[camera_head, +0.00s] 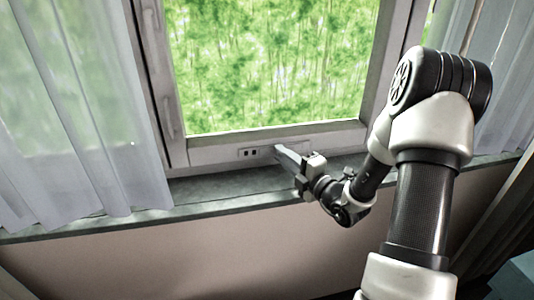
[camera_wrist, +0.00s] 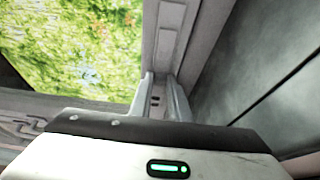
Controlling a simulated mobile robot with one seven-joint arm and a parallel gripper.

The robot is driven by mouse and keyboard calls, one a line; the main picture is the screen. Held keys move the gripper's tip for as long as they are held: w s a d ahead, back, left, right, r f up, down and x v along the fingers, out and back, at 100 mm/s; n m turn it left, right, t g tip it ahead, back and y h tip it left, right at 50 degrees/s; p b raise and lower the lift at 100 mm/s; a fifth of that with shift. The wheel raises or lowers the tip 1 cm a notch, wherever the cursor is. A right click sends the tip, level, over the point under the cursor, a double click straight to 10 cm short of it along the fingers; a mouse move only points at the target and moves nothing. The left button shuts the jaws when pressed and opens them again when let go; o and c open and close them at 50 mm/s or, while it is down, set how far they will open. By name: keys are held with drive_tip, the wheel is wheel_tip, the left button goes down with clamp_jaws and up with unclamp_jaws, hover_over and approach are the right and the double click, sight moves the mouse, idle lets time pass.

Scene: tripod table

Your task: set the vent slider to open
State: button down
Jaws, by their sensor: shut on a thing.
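The vent (camera_head: 250,152) is a pale strip on the bottom rail of the window frame, with small dark slots at its left end. It also shows in the wrist view (camera_wrist: 155,101), with the dark slots between my fingers. My gripper (camera_head: 278,150) reaches the strip from the right and covers its right part. In the wrist view, the two fingers of my gripper (camera_wrist: 161,77) stand either side of the strip, shut on the vent slider. The slider's knob is hidden by the fingertips, and its exact position along the strip cannot be told.
A grey stone sill (camera_head: 215,188) runs below the window. A sheer white curtain (camera_head: 85,110) hangs at the left and another (camera_head: 500,110) at the right. A window handle (camera_head: 168,117) is on the left frame. The sill left of my gripper is clear.

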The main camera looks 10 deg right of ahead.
drive_tip(key=shift+d, duration=1.4)
drive_tip(key=c, duration=1.7)
unclamp_jaws()
drive_tip(key=shift+d, duration=0.1)
drive_tip(key=shift+s, duration=0.1)
drive_tip(key=p+v, duration=0.2)
drive_tip(key=v, duration=1.5)
drive_tip(key=shift+s+p, duration=0.15)
drive_tip(key=shift+p, duration=0.25)
